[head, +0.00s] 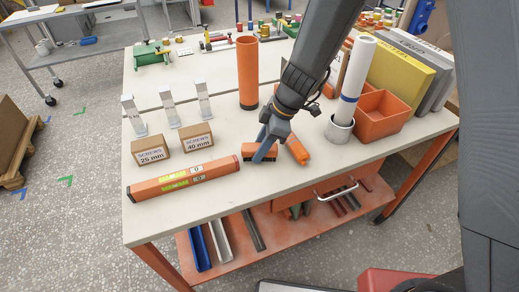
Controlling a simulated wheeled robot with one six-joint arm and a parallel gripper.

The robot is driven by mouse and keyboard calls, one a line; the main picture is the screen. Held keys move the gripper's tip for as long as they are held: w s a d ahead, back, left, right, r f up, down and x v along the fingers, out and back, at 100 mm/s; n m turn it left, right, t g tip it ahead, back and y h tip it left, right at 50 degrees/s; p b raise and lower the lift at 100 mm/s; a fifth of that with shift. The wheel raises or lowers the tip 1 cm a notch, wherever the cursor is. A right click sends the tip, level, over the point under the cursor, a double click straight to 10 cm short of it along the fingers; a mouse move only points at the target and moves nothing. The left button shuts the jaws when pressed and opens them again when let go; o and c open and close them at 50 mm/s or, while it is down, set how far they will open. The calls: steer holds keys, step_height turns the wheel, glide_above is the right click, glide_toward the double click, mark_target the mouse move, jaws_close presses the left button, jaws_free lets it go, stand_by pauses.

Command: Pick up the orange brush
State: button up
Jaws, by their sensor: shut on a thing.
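I cannot tell whether the brush touches the bench.
An orange spirit level (184,180) lies to the left, with two screw boxes (151,150) behind it. An orange tube (248,72) stands behind. A rolled sheet in a holder (340,130) and an orange bin (382,117) stand right.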

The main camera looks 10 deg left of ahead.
steer(key=shift+r+p, duration=0.4)
steer(key=shift+p, duration=0.5)
step_height(320, 180, up, 10)
steer(key=b, duration=0.2)
steer(key=shift+f+b, duration=0.15)
steer(key=shift+b, duration=0.25)
